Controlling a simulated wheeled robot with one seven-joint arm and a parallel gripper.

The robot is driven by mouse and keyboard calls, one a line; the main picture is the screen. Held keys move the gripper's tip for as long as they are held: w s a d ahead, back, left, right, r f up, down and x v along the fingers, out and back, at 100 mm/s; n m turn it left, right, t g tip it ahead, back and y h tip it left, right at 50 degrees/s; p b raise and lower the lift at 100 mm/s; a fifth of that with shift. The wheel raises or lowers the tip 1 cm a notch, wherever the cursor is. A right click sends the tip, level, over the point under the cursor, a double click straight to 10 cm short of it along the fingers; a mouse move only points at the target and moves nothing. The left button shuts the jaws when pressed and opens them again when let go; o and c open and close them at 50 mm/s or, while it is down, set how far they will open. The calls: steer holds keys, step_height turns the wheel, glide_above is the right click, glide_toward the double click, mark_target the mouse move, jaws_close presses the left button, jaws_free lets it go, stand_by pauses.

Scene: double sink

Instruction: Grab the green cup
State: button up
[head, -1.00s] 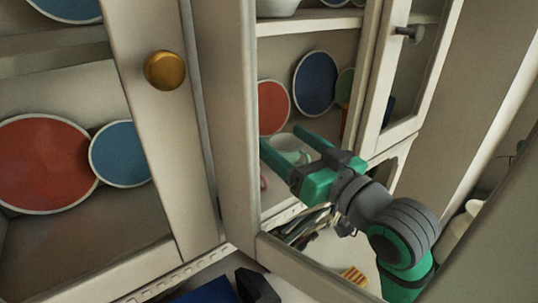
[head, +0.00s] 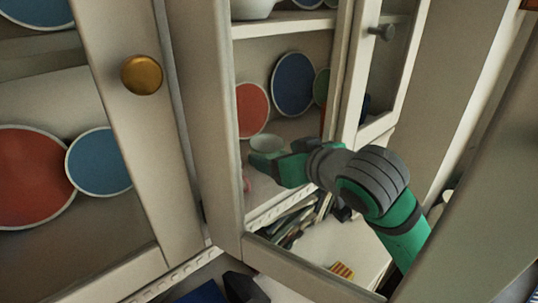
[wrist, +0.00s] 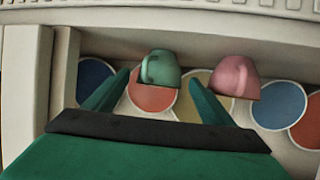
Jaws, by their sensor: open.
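The green cup (head: 266,143) stands on the cabinet's lower shelf, in front of the red plate.
A pink cup (wrist: 234,76) stands close beside the green cup, near one fingertip. Red (head: 253,110) and blue (head: 294,84) plates lean behind. An upper shelf (head: 285,24) is above. The cabinet door frame (head: 205,120) is left of my gripper; another door (head: 385,70) is right.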

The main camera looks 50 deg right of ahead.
steer(key=shift+x, duration=2.7)
steer(key=shift+f, duration=0.15)
steer(key=shift+c, duration=0.3)
steer(key=c, duration=1.1)
